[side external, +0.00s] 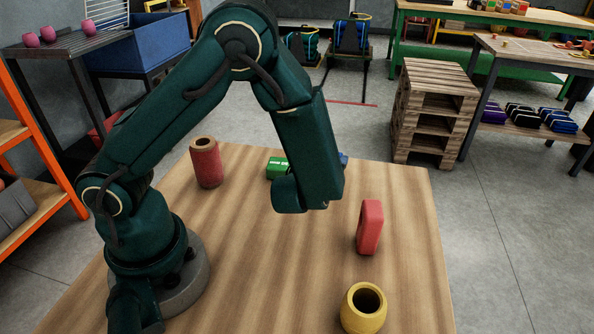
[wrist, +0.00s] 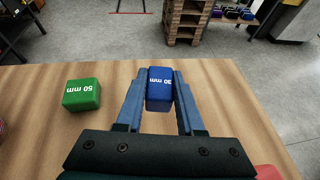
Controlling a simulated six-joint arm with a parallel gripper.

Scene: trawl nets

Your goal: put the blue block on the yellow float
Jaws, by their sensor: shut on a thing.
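The blue block (wrist: 160,78), marked "30 mm", sits between the two fingers of my gripper (wrist: 159,92) in the wrist view, and the gripper is shut on it. In the side view only a small blue patch (side external: 343,158) shows behind my arm, which hides the fingers and most of the block. I cannot tell whether the block touches the table. The yellow float (side external: 363,308), a rounded ring-like piece with a dark hole on top, stands at the table's front right, well apart from my gripper. It is not in the wrist view.
A green block (side external: 277,168), marked "50 mm" in the wrist view (wrist: 81,95), lies left of the gripper. A red hollow cylinder (side external: 206,163) stands farther left. An upright red piece with an opening (side external: 370,227) stands between my gripper and the float. The wooden table (side external: 270,270) is otherwise mostly clear.

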